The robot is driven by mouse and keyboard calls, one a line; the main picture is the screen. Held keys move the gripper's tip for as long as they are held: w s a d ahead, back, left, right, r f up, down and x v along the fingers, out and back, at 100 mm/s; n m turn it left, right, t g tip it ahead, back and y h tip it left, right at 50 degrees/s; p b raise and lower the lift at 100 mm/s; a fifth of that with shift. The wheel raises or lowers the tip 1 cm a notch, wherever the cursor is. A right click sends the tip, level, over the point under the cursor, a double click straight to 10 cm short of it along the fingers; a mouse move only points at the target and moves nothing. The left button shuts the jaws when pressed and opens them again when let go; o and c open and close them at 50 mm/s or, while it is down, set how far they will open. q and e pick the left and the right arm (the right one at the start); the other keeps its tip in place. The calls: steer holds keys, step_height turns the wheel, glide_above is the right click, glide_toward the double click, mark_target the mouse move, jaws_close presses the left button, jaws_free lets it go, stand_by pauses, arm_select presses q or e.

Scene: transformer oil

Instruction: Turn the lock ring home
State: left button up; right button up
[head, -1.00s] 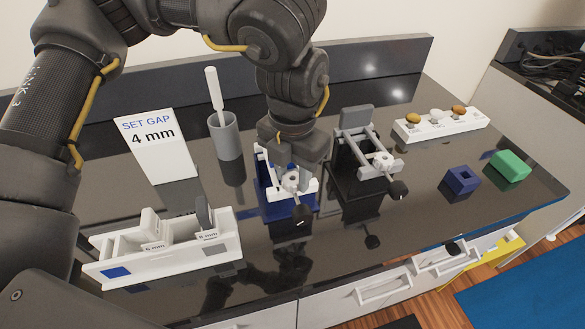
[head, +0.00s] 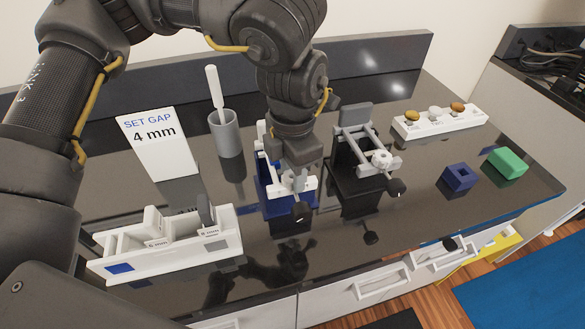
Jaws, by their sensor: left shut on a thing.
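A gap fixture on a blue base (head: 270,206) stands mid-table, with white jaws, a rod and a black knob (head: 302,212) at its front end. My left gripper (head: 299,180) points down over the front of this fixture. It is shut on the small lock ring there, which the fingers mostly hide. A similar fixture on a black base (head: 352,192) stands to the right, with its own pale lobed ring (head: 382,160) and black knob (head: 396,187) in plain view. My right gripper is not in view.
A "SET GAP 4 mm" sign (head: 157,146) and a grey cup (head: 226,134) with a white-handled tool stand behind left. A white gauge tray (head: 170,264) is front left. A button box (head: 440,121), blue block (head: 459,179) and green block (head: 508,160) lie right.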

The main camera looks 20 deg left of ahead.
arm_select(q)
steer(key=o, duration=1)
steer(key=shift+r, duration=0.1)
step_height(320, 180, up, 11)
steer(key=shift+f, duration=0.2)
